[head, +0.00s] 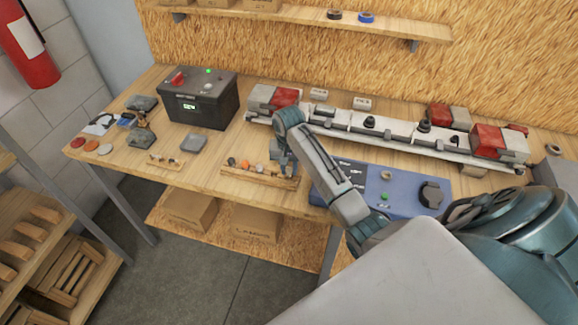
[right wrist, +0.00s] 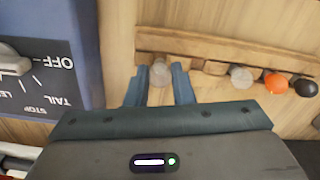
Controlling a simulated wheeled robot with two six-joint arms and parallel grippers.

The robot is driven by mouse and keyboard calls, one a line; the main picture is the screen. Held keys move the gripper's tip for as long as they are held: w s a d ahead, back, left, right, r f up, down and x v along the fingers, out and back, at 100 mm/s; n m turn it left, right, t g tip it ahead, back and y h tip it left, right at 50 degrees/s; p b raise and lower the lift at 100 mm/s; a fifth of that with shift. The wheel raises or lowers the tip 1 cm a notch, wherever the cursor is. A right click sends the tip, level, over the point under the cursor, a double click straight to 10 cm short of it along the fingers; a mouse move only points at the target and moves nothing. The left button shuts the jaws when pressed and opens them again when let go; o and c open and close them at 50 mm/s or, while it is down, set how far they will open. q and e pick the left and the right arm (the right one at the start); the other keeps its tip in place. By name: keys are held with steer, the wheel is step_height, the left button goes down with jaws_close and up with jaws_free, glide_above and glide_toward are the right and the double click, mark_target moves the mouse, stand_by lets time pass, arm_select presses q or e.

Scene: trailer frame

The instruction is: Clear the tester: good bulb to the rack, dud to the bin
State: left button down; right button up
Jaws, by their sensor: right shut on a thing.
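My right gripper (head: 284,163) is at the right end of the wooden bulb rack (head: 262,179) on the bench. In the right wrist view the gripper (right wrist: 160,84) is shut on a clear bulb (right wrist: 159,73), one finger on each side. The bulb is close to the rack's rail (right wrist: 220,47); I cannot tell whether it rests in the rack. Several other bulbs, one clear (right wrist: 240,77), one orange (right wrist: 276,83) and one black (right wrist: 304,87), sit along the rack. The blue tester (head: 408,203) lies to the right, with a dark switch panel. My left gripper is not in view.
A black battery box (head: 200,105) stands at the back left. A long white light bar (head: 390,140) with red lamps lies behind the tester. A small wooden strip with little parts (head: 166,163) and a grey pad (head: 194,143) lie left of the rack.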

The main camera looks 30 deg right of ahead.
mark_target(289, 168)
steer(key=shift+f, duration=0.3)
steer(key=shift+f, duration=0.45)
stand_by(0.4)
steer(key=o, duration=1.2)
steer(key=shift+r, duration=0.1)
steer(key=shift+r, duration=3.45)
steer(key=shift+f, duration=0.1)
